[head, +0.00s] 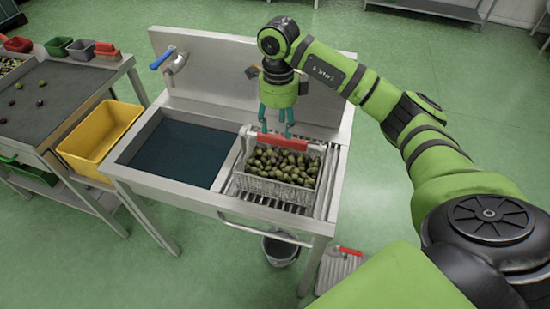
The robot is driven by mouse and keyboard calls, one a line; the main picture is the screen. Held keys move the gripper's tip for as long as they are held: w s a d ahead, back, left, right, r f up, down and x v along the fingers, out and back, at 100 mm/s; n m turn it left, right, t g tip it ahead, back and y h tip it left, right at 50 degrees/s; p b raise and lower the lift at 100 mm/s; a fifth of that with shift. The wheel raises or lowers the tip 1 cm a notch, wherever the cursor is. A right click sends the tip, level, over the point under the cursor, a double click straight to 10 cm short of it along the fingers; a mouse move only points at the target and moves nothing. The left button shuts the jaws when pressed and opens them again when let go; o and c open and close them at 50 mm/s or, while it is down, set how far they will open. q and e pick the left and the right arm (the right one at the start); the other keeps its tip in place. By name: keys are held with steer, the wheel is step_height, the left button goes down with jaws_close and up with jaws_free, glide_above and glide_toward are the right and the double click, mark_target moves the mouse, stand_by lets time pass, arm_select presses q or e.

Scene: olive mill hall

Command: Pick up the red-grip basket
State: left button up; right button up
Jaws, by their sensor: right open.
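The red-grip basket (280,188) is a wire basket filled with green and dark olives (285,165). It stands on the slatted drain rack at the right side of the steel sink unit. Its red grip (283,141) runs across the top of a raised handle. My right gripper (276,133) points down with its teal fingers at the red grip, near its left half. The fingers are open; whether they straddle the grip or stop just above it, I cannot tell. My left gripper is not in view.
The sink basin (177,152) with dark water lies left of the basket. A blue-handled tap (170,60) rises behind it. A yellow bin (98,135) hangs between sink and sorting table (50,95). A bucket (280,248) and a red-handled item (340,266) are on the floor.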

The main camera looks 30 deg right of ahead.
mark_target(282, 139)
steer(key=shift+s+f+p, duration=0.45)
steer(key=shift+f+p, duration=0.05)
steer(key=shift+f, duration=0.2)
steer(key=f+p, duration=0.1)
steer(key=f, duration=0.1)
steer(key=s+f, duration=0.1)
steer(key=f, duration=0.1)
steer(key=shift+s+a+f+p, duration=0.1)
steer(key=shift+s+a+p, duration=0.1)
steer(key=shift+p, duration=0.2)
steer(key=shift+w+d+f, duration=0.15)
steer(key=shift+w+f, duration=0.1)
steer(key=shift+s+r, duration=0.1)
steer(key=shift+r, duration=0.05)
steer(key=shift+s+r, duration=0.1)
jaws_close()
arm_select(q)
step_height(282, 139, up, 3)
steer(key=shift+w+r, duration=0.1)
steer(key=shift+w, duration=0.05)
